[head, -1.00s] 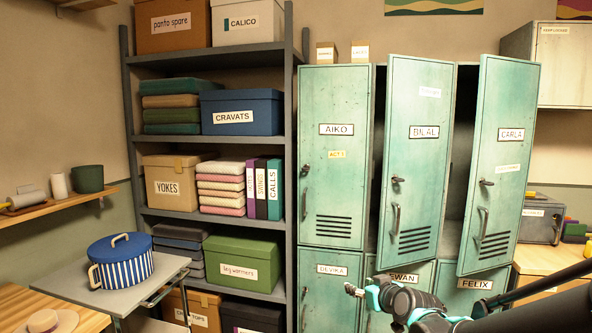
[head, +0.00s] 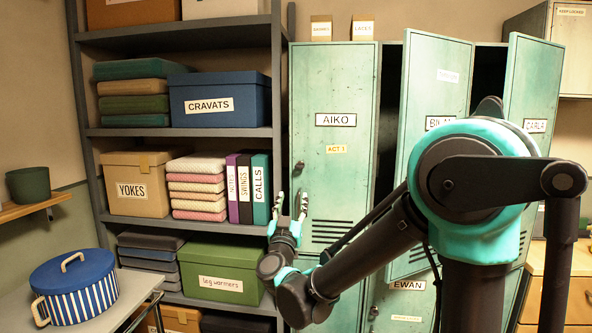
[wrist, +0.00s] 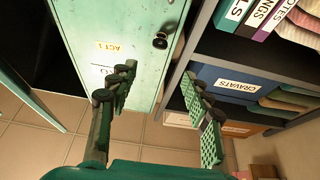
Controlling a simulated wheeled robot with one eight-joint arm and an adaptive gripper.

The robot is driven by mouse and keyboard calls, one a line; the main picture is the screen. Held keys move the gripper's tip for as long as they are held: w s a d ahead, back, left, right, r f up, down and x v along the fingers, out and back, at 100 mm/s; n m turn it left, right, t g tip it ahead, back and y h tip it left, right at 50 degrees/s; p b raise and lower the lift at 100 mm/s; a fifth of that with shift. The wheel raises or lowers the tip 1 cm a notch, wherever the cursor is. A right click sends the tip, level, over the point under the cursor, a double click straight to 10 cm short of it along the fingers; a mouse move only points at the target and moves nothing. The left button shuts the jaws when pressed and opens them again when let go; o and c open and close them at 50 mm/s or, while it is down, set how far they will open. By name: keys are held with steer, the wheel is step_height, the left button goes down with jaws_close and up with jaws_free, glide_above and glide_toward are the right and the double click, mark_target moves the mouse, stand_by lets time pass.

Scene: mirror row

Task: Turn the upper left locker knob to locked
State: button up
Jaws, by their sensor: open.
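The upper left locker (head: 335,80), labelled AIKO, has a pale green door that looks shut. Its small dark knob (wrist: 160,42) shows near the door's edge in the wrist view, and in the head view (head: 299,168) it sits just above my gripper. I cannot tell which way the knob is turned. My gripper (head: 290,204) is open and empty in front of this door's left edge. In the wrist view its fingertips (wrist: 158,72) are spread, with the knob beyond the gap and apart from them. The door's pull handle is hidden behind my gripper.
A dark shelf unit with boxes, including the blue CRAVATS box (head: 226,100) and green leg warmers box (head: 222,270), stands close on the left. The BILAL locker door (head: 430,90) stands ajar on the right. A striped pot (head: 76,287) is at lower left.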

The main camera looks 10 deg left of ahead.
mark_target(298, 167)
steer(key=x, duration=1.6)
steer(key=shift+w+r, duration=0.1)
steer(key=shift+c, duration=0.6)
jaws_close()
steer(key=shift+m+h, duration=0.4)
steer(key=shift+m, duration=0.2)
steer(key=shift+a+r+m+g+h, duration=0.1)
steer(key=shift+m+g+h, duration=0.9)
steer(key=shift+m, duration=2.5)
steer(key=shift+a+r+m+g+h, duration=0.1)
steer(key=shift+m+g+h, duration=0.9)
steer(key=shift+m, duration=2.5)
steer(key=shift+a+r+m+g+h, duration=0.1)
steer(key=shift+m+g+h, duration=0.85)
steer(key=shift+m, duration=2.55)
